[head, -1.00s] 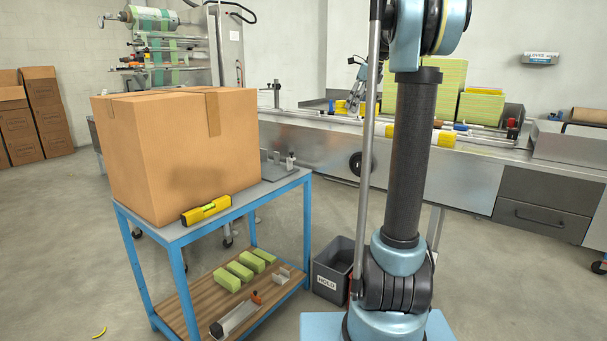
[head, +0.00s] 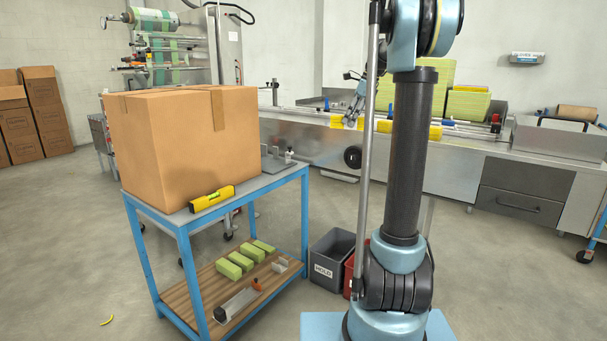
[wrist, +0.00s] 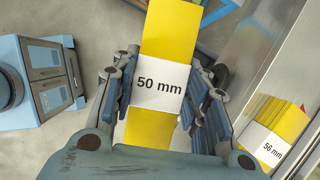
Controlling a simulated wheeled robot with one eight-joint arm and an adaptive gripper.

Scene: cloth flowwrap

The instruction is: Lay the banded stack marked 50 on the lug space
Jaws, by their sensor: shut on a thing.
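The banded stack marked 50 (wrist: 158,82) is yellow with a white band reading "50 mm". In the wrist view it lies lengthwise between the fingers of my gripper (wrist: 163,98), which is shut on it at the band. In the head view my gripper (head: 350,119) is small, behind my column, with yellow of the stack (head: 336,122) beside it, in front of the long steel machine (head: 310,144). Bare floor shows past the stack in the wrist view. A second yellow stack (wrist: 286,118), banded "56 mm", lies on the machine at right. I cannot pick out the lug space.
A blue cart (head: 180,224) carries a large carton (head: 190,140) and a yellow level (head: 212,198).

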